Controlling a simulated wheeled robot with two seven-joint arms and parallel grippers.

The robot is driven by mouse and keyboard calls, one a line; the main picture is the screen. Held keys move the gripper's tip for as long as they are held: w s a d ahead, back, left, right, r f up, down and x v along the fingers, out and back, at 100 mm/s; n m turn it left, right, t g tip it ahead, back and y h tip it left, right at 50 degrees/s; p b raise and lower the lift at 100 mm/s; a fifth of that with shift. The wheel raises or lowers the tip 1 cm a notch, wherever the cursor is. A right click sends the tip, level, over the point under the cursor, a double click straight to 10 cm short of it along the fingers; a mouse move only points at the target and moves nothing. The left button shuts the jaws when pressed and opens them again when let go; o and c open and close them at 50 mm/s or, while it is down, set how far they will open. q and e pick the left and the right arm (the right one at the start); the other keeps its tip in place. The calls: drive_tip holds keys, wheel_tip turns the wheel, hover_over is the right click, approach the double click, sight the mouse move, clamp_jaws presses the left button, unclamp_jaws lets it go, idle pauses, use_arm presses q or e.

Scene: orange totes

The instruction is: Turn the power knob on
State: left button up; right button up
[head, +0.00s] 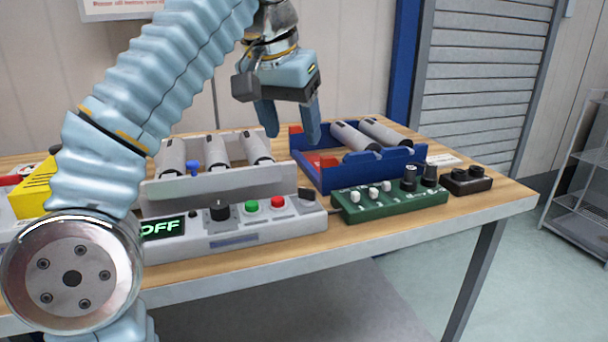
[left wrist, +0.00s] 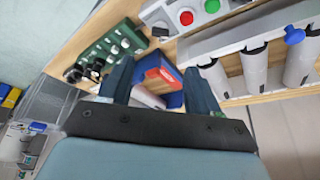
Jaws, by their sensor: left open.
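A white control box (head: 240,234) sits at the front of the table. Its display (head: 162,228) reads OFF in green. A black knob (head: 219,210) stands right of the display, followed by a green button (head: 251,207) and a red button (head: 278,202). My left gripper (head: 291,134) is open and empty, fingers pointing down, above and behind the box near the blue tray. My right gripper is not seen.
A white rack (head: 215,186) with grey cylinders stands behind the box. A blue tray (head: 371,171) with cylinders is to its right. A green panel (head: 390,203) and a small black box (head: 466,181) stand at the right. My left arm hides part of the left side.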

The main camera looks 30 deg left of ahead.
sight(307, 189)
use_arm(q)
drive_tip(key=x, duration=1.3)
drive_tip(key=shift+f, duration=0.2)
drive_tip(key=shift+c, duration=0.2)
drive_tip(key=c, duration=1)
